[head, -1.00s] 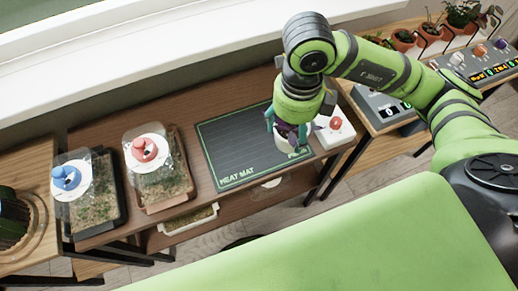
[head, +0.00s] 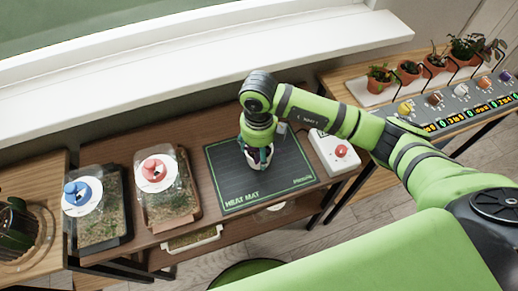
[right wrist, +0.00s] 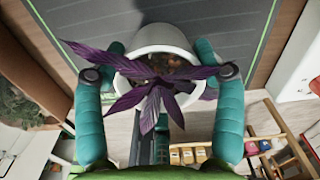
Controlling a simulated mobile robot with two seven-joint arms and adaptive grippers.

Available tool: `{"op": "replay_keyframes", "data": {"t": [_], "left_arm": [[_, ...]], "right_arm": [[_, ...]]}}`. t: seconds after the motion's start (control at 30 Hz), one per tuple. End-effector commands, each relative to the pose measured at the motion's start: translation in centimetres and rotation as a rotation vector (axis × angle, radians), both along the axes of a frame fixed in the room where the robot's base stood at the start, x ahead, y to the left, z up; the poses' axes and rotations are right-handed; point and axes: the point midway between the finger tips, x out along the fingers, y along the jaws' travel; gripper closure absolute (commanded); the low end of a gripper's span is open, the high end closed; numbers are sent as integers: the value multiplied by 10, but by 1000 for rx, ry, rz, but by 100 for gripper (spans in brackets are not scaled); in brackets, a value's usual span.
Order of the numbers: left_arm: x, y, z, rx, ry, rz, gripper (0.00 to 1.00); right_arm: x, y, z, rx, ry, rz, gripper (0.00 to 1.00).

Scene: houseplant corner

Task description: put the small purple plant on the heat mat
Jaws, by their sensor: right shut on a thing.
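The small purple plant shows in the right wrist view, with dark purple leaves (right wrist: 155,98) and a white pot (right wrist: 152,38). My right gripper (head: 258,152) is shut on this pot, one teal finger at each side. In the head view the pot (head: 259,163) is mostly hidden by the gripper. It is over the middle of the dark heat mat (head: 228,178), which has a green border. I cannot tell whether the pot touches the mat. My left gripper is not in view.
A white box with a red knob (head: 340,151) stands right of the mat. Trays with clear lids and a red dial (head: 154,169) and blue dial (head: 76,193) stand left. Several potted plants (head: 436,62) are at the far right. The mat around the pot is clear.

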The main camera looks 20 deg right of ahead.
Motion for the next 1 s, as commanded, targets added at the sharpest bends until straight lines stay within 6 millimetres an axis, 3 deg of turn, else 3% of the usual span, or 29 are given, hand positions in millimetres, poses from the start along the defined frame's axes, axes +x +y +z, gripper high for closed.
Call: {"op": "replay_keyframes", "data": {"t": [0.1, 0.5, 0.53, 0.57, 1.0], "left_arm": [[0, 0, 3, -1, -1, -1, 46], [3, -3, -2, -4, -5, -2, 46], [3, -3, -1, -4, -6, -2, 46], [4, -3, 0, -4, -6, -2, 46], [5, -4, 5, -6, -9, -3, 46]], "right_arm": [[0, 1, -10, 1, 0, 1, 72], [0, 0, -17, 1, -3, 1, 72], [0, 0, -16, 1, -2, 1, 18], [0, 0, -15, 0, -1, 1, 6], [0, 0, -10, 1, -2, 1, 6]]}}
